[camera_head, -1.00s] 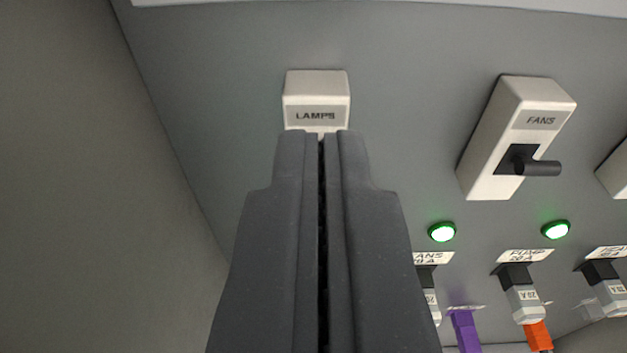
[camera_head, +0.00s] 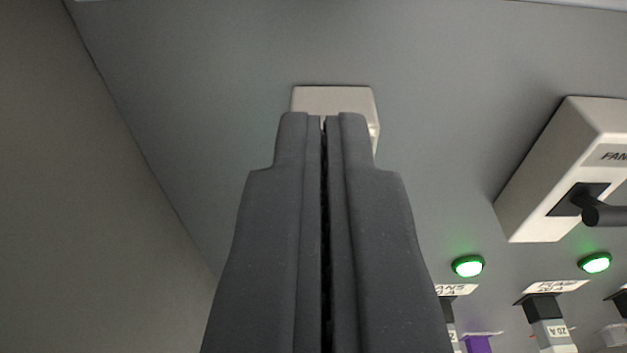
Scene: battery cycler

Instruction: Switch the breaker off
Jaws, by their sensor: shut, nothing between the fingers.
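The white LAMPS breaker (camera_head: 334,99) is on the grey panel at upper centre. Only its top and a strip of its right side show; its label and lever are hidden behind my gripper. My gripper (camera_head: 323,118) is shut and empty, with its fingertips overlapping the breaker in the picture. I cannot tell whether they touch it. The FANS breaker (camera_head: 560,160) is at the right, with a dark lever (camera_head: 603,212) sticking out of its lower part.
Two lit green lamps (camera_head: 468,266) (camera_head: 595,263) are at lower right. Below them are labelled plugs (camera_head: 553,332) and a purple piece (camera_head: 478,345). A grey side wall (camera_head: 80,200) stands at the left. The panel above the LAMPS breaker is bare.

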